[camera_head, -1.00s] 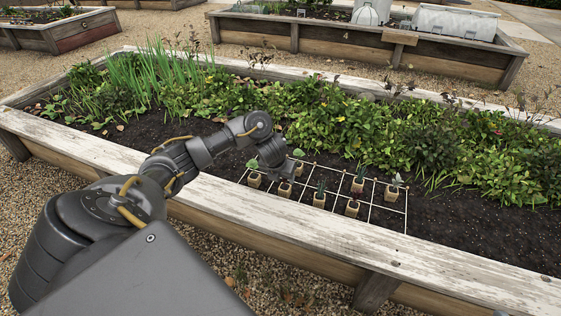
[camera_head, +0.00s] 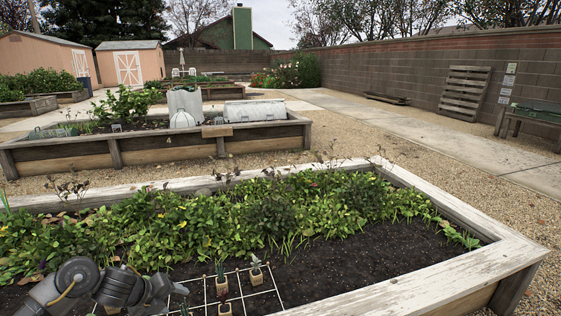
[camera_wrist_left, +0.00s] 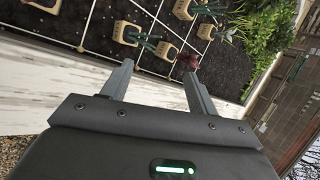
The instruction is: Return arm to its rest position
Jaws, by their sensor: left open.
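My left arm comes in at the lower left of the head view. Its gripper (camera_head: 178,289) is above the near part of the soil, beside the white planting grid (camera_head: 280,291). In the left wrist view the two fingers of the left gripper (camera_wrist_left: 157,82) are apart with nothing between them. Small potted seedlings stand in the grid, among them one pot (camera_head: 256,276) at the upper right and another (camera_head: 222,285) beside it. In the wrist view several pots, such as one (camera_wrist_left: 126,32), lie beyond the fingertips. My right gripper is not in view.
The raised bed's white wooden rim (camera_head: 440,288) runs along the near right side. Leafy plants (camera_head: 270,213) fill the bed's far side, and bare soil (camera_head: 370,258) lies to the right. Another raised bed (camera_head: 150,150) stands behind, with a gravel path between.

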